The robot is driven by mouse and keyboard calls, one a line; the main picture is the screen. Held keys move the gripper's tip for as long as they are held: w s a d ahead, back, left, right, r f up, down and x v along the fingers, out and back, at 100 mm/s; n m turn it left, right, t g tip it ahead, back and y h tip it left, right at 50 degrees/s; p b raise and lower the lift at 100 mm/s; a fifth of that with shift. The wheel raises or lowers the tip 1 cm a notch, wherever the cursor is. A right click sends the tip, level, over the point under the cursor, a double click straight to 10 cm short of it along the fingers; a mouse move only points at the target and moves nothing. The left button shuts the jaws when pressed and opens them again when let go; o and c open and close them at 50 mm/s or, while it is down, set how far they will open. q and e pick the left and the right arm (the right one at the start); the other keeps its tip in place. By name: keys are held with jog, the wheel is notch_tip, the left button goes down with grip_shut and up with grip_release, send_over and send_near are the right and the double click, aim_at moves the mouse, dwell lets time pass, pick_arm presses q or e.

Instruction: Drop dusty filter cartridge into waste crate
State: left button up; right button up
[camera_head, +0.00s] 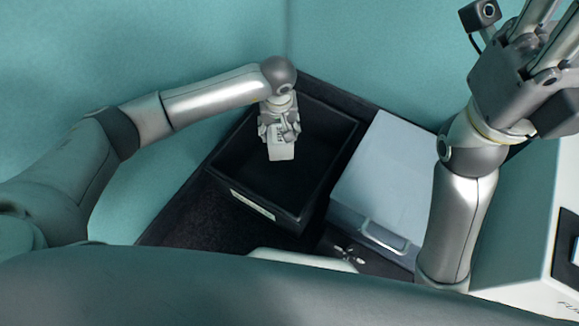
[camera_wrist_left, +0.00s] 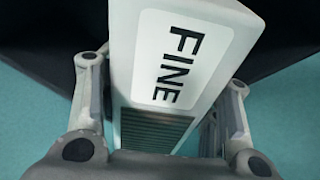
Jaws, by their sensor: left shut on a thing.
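The filter cartridge (camera_head: 281,150) is a pale block. In the left wrist view the cartridge (camera_wrist_left: 180,60) shows a white face with the word FINE and a grey ribbed part below it. My left gripper (camera_head: 280,134) is shut on it, with a finger on each side. It holds the cartridge over the open black crate (camera_head: 243,207), which has a pale label on its front wall. The crate's dark inside looks empty where it shows. My right gripper (camera_head: 535,60) is raised at the upper right, away from the crate; its fingertips run out of view.
A light grey-blue box (camera_head: 390,170) with a metal handle stands just right of the crate. A white device (camera_head: 530,235) with a dark panel is at the right edge. Teal walls (camera_head: 170,40) rise behind the dark surface.

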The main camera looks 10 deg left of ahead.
pick_arm(q)
jog(key=o, duration=1.2)
jog(key=shift+r, duration=0.1)
jog(key=r, duration=0.4)
jog(key=s+r, duration=0.1)
jog(key=r, duration=0.6)
jog(key=shift+s+d+r, duration=0.25)
jog(key=shift+s+r, duration=0.15)
